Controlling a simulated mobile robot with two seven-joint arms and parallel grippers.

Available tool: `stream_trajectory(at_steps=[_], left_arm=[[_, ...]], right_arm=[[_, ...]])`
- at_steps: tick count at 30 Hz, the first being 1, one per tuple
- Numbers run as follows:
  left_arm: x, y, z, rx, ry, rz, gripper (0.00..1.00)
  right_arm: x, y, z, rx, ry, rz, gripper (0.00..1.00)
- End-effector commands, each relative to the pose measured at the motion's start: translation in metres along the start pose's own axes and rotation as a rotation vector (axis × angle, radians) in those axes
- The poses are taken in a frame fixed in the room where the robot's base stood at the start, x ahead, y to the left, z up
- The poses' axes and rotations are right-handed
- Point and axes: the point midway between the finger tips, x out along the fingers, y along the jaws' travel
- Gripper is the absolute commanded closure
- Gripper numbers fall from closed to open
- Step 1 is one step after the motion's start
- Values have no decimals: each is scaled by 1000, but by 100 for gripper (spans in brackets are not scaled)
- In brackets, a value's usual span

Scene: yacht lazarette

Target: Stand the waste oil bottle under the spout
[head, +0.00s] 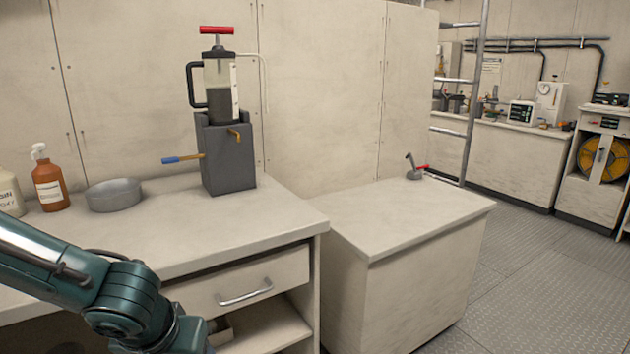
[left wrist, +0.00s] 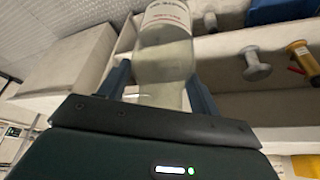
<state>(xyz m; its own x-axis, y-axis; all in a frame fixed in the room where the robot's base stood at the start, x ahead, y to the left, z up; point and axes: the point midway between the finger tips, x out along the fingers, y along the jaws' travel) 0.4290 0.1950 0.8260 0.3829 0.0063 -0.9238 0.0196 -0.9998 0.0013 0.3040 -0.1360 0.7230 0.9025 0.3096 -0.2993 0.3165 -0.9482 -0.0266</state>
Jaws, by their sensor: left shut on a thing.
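A pale, see-through bottle (left wrist: 164,62) with a white label bearing dark and red print is between the fingers of my left gripper (left wrist: 162,92) in the left wrist view. The gripper is shut on it. The bottle's far end is cut off by the frame. In the head view my left arm comes in at the lower left, and its gripper and the bottle are out of the picture. A small brass spout (head: 235,134) sticks out of the dark grey stand (head: 229,160) on the counter. A clear-walled pump with a red T-handle (head: 217,30) tops the stand. My right gripper is not in view.
A blue-handled brass lever (head: 183,158) projects left from the stand. A grey round pan (head: 114,195), an orange-brown bottle (head: 50,182) and a cream bottle (head: 9,193) stand left on the counter (head: 262,218). The counter in front of the stand is clear.

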Motion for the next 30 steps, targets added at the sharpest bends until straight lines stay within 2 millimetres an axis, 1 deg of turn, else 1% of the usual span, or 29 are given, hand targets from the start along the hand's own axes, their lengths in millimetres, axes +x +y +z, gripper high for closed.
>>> stream_trajectory(at_steps=[3, 8, 13, 17, 20, 22, 24, 27, 30], left_arm=[[17, 0, -4, 17, -3, 7, 71], [7, -29, -19, -29, 4, -9, 71], [-3, -65, -32, -85, 4, -30, 71], [-14, -101, -39, -143, 5, -53, 71], [-23, -135, -43, -202, 6, -74, 71], [-30, -163, -41, -254, 5, -92, 71], [-34, -191, -35, -308, 5, -113, 71], [-36, -221, -22, -367, 3, -138, 71], [-33, -237, -11, -403, 1, -156, 71]], right_arm=[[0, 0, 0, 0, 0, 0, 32], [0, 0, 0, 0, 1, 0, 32], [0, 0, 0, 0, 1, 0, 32], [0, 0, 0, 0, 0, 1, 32], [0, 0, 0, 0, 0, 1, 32], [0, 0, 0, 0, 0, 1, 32], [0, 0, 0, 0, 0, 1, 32], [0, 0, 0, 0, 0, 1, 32], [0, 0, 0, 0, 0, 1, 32]])
